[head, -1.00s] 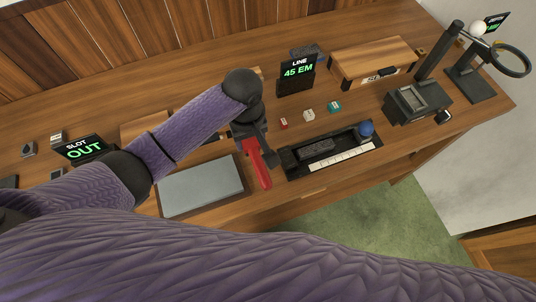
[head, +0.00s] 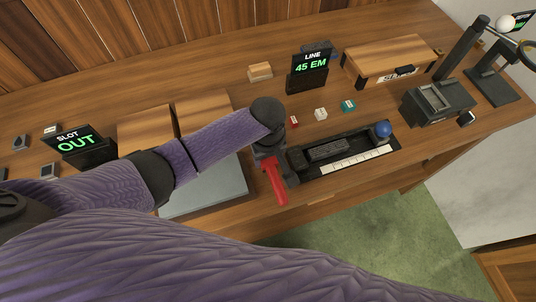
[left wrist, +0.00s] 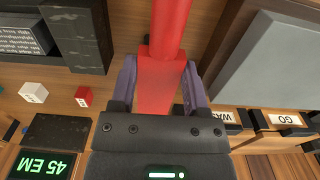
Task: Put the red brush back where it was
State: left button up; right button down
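The red brush (head: 274,184) hangs from my left gripper (head: 268,157) in the head view. It is over the table's front part, between the grey slab (head: 205,190) and the left end of the black tray (head: 300,178) with a white scale and blue knob. In the left wrist view the red brush (left wrist: 162,75) lies between the two fingers of my left gripper (left wrist: 158,82), which are closed against its sides. Its far end runs out of the top of that view. My right gripper is not in view.
A sign reading LINE 45 EM (head: 309,70) and small red, white and teal blocks (head: 320,114) stand behind the tray. A SLOT OUT sign (head: 78,145) is at left. A wooden case (head: 390,60) and a black device (head: 437,102) are at right.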

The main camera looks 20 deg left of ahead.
aim_at(268, 159)
pick_arm(q)
jog(key=o, duration=0.4)
notch_tip(268, 159, up, 12)
jog(key=p, duration=0.4)
jog(key=shift+r+p, duration=0.2)
jog(key=shift+p, duration=0.15)
